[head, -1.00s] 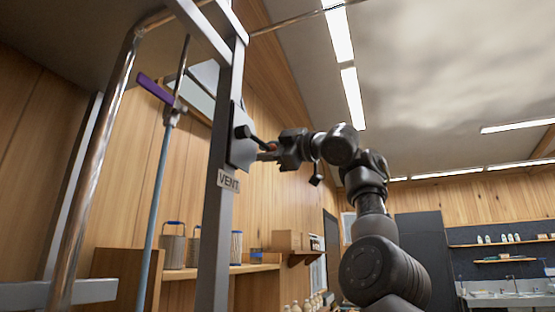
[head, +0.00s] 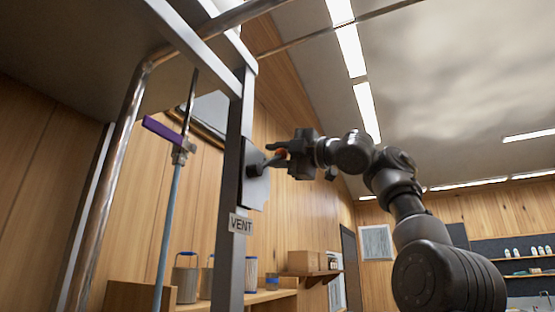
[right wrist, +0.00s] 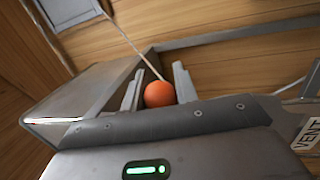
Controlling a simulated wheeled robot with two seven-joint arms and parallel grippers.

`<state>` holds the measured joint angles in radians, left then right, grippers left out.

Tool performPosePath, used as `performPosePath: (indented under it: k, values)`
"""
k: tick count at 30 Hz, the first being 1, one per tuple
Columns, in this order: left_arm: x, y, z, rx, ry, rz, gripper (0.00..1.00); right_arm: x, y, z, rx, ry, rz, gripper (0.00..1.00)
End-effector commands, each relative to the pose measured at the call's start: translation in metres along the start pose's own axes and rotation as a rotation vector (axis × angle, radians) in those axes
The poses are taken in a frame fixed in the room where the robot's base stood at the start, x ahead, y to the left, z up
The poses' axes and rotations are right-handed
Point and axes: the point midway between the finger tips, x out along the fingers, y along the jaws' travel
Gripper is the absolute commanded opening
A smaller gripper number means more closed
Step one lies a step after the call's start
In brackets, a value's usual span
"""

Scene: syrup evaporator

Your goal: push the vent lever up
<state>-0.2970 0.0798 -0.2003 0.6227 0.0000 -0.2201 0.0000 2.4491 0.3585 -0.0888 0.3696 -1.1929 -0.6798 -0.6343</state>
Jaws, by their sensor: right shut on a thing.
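The vent lever (head: 268,163) is a short dark arm with an orange ball knob, mounted on a grey plate (head: 256,190) on the upright post. It points right and slightly upward from its pivot. A "VENT" label (head: 240,224) sits below it and shows at the edge of the right wrist view (right wrist: 308,134). My right gripper (head: 279,150) is at the lever's outer end. In the right wrist view the orange knob (right wrist: 159,94) sits between its two fingers. They are shut on it and partly hide it in the head view. My left gripper is in neither view.
A grey post (head: 229,185) and overhead frame stand left of my arm. A purple-handled valve (head: 163,131) on a thin pipe is farther left. A shelf (head: 270,297) with metal cans is below. The space right of the post holds my arm.

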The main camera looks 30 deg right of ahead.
Motion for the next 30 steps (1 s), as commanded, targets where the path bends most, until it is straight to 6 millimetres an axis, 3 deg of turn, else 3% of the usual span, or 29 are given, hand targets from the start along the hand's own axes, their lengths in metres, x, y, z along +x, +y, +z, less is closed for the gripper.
performPosePath:
  k: [11, 12, 16, 25, 30]
  values:
    - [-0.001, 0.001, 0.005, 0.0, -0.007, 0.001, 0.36, 0.001, 0.002, -0.003, -0.004, 0.005, 0.004, 0.0]
    - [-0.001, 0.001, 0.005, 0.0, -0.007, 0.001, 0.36, 0.001, 0.002, -0.003, -0.004, 0.005, 0.004, 0.35]
    - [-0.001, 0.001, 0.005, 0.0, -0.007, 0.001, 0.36, 0.0, 0.002, -0.002, -0.003, 0.003, 0.003, 0.51]
    - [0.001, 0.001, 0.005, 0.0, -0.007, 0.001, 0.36, -0.002, 0.001, -0.001, -0.002, 0.001, 0.002, 0.51]
    - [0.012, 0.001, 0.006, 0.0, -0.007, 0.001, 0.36, -0.022, -0.002, 0.0, -0.003, -0.001, 0.004, 0.51]
